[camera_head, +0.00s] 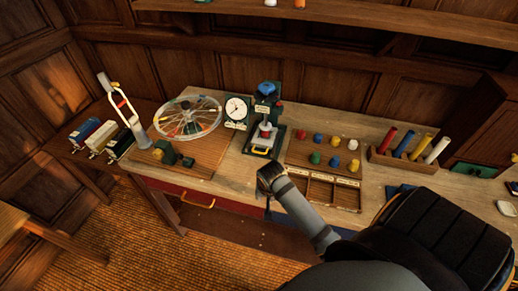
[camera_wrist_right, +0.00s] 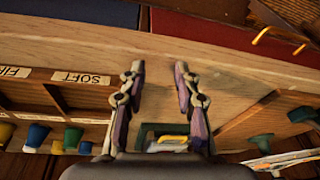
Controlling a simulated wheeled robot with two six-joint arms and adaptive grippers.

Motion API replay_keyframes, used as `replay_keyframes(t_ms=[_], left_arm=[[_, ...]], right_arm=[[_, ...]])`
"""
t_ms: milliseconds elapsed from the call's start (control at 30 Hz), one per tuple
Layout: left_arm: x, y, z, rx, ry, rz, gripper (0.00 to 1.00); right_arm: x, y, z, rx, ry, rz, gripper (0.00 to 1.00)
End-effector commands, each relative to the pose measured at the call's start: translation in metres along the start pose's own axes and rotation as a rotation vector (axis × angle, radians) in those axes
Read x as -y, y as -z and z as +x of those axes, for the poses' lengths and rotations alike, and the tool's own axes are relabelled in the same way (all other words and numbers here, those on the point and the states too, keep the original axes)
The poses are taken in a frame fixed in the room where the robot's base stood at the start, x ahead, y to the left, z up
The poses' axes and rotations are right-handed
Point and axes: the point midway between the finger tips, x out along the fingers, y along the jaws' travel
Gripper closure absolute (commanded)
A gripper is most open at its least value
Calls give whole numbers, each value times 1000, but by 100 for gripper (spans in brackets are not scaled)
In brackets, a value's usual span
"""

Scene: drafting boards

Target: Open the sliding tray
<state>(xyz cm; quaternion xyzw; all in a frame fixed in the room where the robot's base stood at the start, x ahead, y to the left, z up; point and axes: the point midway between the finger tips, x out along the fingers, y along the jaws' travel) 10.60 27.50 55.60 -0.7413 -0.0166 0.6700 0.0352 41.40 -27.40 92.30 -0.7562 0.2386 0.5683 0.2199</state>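A dark green press (camera_head: 265,125) with a blue top stands on the desk. At its front base is a small green tray with a yellow handle (camera_head: 259,150), which looks slid in. The yellow handle of this tray also shows at the bottom of the right wrist view (camera_wrist_right: 173,139), just beyond the gripper's base. My right gripper (camera_head: 268,176) is over the desk just in front of the tray. In the wrist view its two fingers (camera_wrist_right: 160,78) are apart with only bare wood between them. My left gripper is not in view.
A red drawer (camera_head: 222,204) with a yellow handle sits under the desk's front edge. A sorting board (camera_head: 325,160) with several coloured pegs stands right of the press. A wooden board with a spoked wheel (camera_head: 188,117) is at left. A rack of coloured tubes (camera_head: 408,157) stands farther right.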

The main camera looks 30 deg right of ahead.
Motion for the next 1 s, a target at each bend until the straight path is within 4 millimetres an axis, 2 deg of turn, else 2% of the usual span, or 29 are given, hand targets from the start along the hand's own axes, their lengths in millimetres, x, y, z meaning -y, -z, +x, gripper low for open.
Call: replay_keyframes(t_ms=[167,333,400,500,600,800,867,1000], left_arm=[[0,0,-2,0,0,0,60],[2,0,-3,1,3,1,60],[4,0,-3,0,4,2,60],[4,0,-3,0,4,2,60],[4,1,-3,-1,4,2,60],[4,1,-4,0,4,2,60],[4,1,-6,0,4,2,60],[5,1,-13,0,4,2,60]], right_arm=[[19,63,-8,-3,-34,449,68],[37,145,-38,-9,-88,1112,68],[41,172,-49,-10,-108,1347,68],[44,197,-61,-13,-131,1582,68],[45,208,-68,-13,-142,1700,68],[46,210,-68,-13,-147,1739,68],[45,210,-64,-13,-149,1739,68],[42,207,-40,-13,-151,1738,68]])
